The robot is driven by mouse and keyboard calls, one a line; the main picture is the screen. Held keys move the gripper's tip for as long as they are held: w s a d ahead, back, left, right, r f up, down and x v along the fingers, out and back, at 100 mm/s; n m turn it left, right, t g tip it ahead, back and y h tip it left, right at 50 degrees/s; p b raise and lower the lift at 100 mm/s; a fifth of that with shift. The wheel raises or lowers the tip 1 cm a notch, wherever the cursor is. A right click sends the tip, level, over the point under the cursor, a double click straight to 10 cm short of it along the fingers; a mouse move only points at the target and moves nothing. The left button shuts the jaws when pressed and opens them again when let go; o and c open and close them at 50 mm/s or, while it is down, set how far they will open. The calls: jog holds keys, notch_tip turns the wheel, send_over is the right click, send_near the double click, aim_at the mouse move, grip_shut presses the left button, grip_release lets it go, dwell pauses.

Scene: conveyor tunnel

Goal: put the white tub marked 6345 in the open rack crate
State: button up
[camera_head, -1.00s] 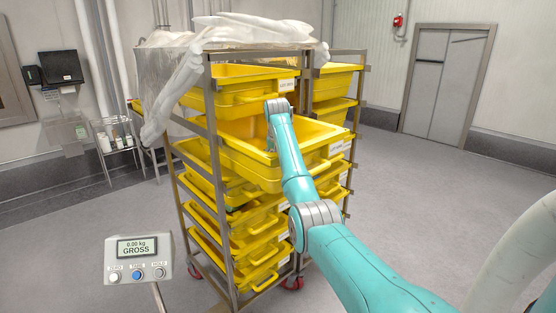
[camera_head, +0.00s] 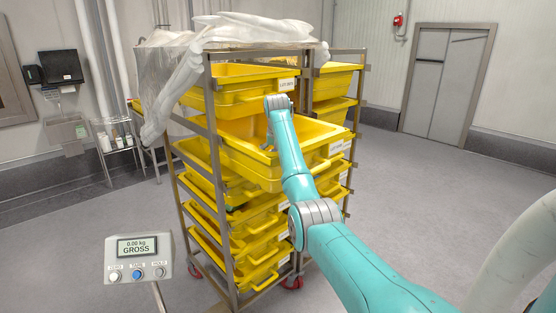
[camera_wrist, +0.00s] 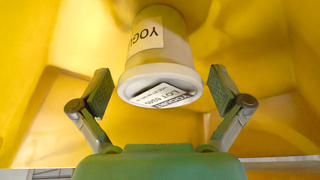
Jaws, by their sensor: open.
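The white tub (camera_wrist: 160,58) shows in the wrist view, with a "YOGU…" label on its side and a lot label on the end facing me, its number only partly legible. It is between and slightly beyond the fingertips of my gripper (camera_wrist: 161,90). The fingers are spread, with a gap on each side of the tub. Yellow crate walls surround it. In the head view my gripper (camera_head: 269,148) is inside the open rack crate (camera_head: 250,170), which sticks out of the rack. I cannot see the tub in the head view.
The metal rack (camera_head: 212,190) holds several yellow crates above and below the open one. Clear plastic sheeting (camera_head: 230,35) drapes over its top. A scale display (camera_head: 138,258) reading 0.00 kg stands at front left. The floor to the right is clear.

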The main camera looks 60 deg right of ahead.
jog(key=v, duration=1)
jog(key=shift+r, duration=0.4)
jog(key=shift+a, duration=0.15)
